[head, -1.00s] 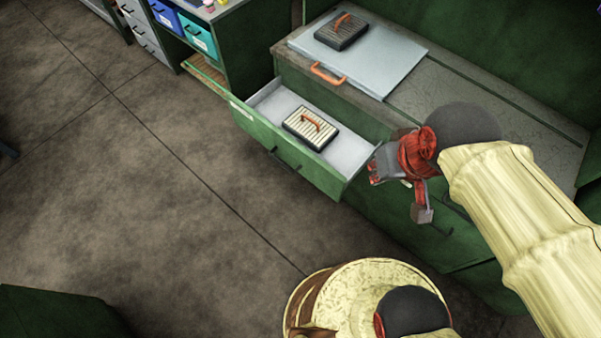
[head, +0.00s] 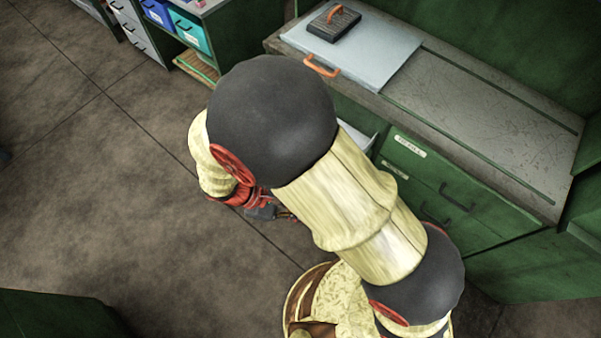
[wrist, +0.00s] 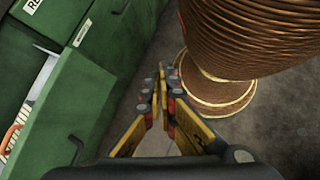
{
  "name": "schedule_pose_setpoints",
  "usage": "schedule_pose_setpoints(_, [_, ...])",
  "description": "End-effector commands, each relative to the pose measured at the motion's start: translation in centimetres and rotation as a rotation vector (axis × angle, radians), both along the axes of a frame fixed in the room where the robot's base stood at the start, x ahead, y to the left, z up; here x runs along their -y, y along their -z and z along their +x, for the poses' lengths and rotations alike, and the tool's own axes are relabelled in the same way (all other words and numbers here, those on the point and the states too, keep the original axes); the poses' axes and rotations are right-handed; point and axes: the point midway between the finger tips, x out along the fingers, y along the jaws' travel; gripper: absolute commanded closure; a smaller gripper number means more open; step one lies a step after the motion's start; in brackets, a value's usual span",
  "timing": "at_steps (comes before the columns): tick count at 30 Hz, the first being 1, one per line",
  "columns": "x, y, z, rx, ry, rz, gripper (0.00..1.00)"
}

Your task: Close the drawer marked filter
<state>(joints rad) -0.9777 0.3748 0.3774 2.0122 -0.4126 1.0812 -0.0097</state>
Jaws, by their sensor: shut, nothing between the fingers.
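The open green drawer (wrist: 88,95) is on the left in the wrist view, its front facing my gripper. Its dark handle (wrist: 76,150) shows on that front. Inside, part of an item with an orange handle (wrist: 10,140) shows. In the head view my arm hides most of the drawer; only a pale strip of its inner wall (head: 357,128) shows. No label reading filter is legible. My gripper (wrist: 164,85) is shut and empty, in front of the drawer front and apart from it. In the head view it is partly hidden beneath my arm (head: 268,212).
A closed drawer stack (head: 440,190) with a label stands right of the open drawer. On the bench top lies a pale board (head: 375,60) with a dark block (head: 334,22) on it. A shelf with blue and teal bins (head: 190,32) is at back left. Floor at left is free.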

Motion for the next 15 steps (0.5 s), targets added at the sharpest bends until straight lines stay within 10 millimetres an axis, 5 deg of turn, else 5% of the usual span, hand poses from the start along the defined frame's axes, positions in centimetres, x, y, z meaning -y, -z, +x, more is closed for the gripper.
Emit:
schedule_pose_setpoints(8, [-0.8,8.3,-0.3,-0.058,-0.382,-0.333,1.0])
schedule_pose_setpoints(15, [-1.8,14.0,1.4,-0.039,-0.693,-0.6,1.0])
